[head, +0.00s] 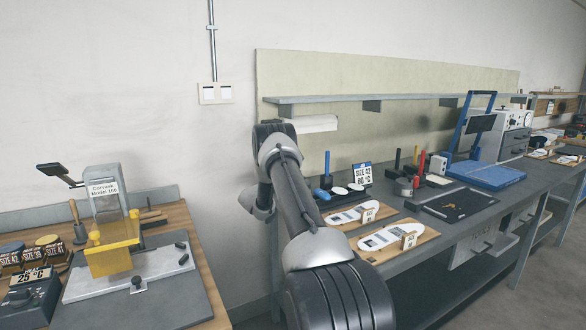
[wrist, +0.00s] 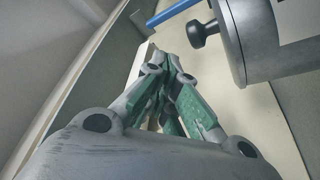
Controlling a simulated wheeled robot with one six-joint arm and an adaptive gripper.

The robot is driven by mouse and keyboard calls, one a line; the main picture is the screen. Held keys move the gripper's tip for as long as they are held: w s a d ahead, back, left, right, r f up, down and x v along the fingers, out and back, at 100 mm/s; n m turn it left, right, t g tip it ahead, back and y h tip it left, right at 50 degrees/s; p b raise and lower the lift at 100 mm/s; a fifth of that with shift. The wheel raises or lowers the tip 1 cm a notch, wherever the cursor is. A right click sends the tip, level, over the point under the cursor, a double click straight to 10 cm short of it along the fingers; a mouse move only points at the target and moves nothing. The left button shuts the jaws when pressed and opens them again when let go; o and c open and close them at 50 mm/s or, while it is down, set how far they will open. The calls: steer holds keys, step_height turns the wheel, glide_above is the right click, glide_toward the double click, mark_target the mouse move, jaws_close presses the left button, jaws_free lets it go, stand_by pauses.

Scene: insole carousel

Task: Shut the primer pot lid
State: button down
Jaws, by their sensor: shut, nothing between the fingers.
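My gripper (wrist: 174,66) shows in the wrist view with its green-padded fingers drawn together and nothing between them. My gripper is hidden behind my arm in the head view.
A blue rod (wrist: 172,13) lies near the cylinder in the wrist view. Insole boards (head: 398,243), upright tools (head: 422,163) and a blue press (head: 486,174) crowd the long bench. A shelf (head: 400,98) hangs above. A yellow-fronted machine (head: 112,245) stands on the left bench.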

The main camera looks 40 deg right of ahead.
steer(key=shift+s+a+f, duration=0.15)
steer(key=shift+s+f, duration=0.6)
steer(key=shift+f, duration=0.05)
steer(key=shift+s+f, duration=0.1)
steer(key=shift+f, duration=0.05)
steer(key=shift+a, duration=0.1)
